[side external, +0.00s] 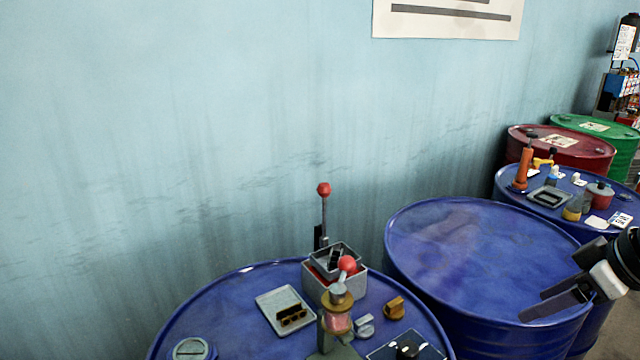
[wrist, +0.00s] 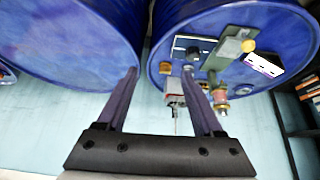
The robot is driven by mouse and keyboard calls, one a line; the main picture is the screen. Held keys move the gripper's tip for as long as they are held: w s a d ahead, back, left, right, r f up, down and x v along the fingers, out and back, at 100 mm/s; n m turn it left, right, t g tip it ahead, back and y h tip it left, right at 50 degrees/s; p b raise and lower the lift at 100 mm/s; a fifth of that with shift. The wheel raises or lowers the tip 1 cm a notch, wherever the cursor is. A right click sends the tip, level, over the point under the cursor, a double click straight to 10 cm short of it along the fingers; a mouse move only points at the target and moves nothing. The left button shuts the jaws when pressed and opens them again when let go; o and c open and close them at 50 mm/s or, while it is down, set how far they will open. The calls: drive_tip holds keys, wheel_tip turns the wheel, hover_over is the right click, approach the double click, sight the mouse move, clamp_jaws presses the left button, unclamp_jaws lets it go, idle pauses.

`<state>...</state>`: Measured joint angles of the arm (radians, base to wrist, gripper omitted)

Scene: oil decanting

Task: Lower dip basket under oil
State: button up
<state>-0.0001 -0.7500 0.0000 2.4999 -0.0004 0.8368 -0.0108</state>
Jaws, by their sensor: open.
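The dip basket (side external: 322,262) is a small grey box with dark contents, sitting at the mouth of a square grey tank (side external: 313,284) with red inside. An upright rod with a red ball (side external: 323,189) rises at its back. The tank stands on the near blue drum (side external: 235,300). My gripper (side external: 530,301) is open and empty, well to the right, over the edge of the middle blue drum. In the wrist view my open fingers (wrist: 160,73) point toward the drums, and the tank (wrist: 174,88) partly shows beside the right finger. The oil level cannot be made out.
A lever with a red ball (side external: 347,264) and a copper-coloured coil (side external: 338,318) stand in front of the tank. A grey plate (side external: 285,308), a brass nut (side external: 394,307) and a dark panel (side external: 408,348) lie around it. The middle drum top (side external: 470,245) is bare.

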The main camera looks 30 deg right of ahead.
drive_tip(key=w+a+r+n+t, duration=0.1)
drive_tip(key=w+r+t, duration=0.35)
drive_tip(key=w, duration=0.35)
drive_tip(key=w+a+r+n+t+y, duration=0.1)
drive_tip(key=w+r+t, duration=0.2)
drive_tip(key=w+r, duration=0.3)
drive_tip(key=w+a+r+n+t, duration=0.1)
drive_tip(key=w+r+t, duration=0.3)
drive_tip(key=w, duration=0.5)
drive_tip(key=w+a+f+n+y, duration=0.15)
drive_tip(key=w+a+f, duration=0.35)
drive_tip(key=w+f, duration=0.55)
drive_tip(key=w+a+f, duration=0.1)
drive_tip(key=w+a, duration=0.1)
drive_tip(key=w, duration=0.9)
drive_tip(key=shift+w+a+y, duration=0.15)
drive_tip(key=shift+a+y, duration=0.15)
drive_tip(key=shift+y, duration=0.15)
drive_tip(key=shift+c, duration=0.2)
clamp_jaws()
drive_tip(key=shift+f, duration=0.15)
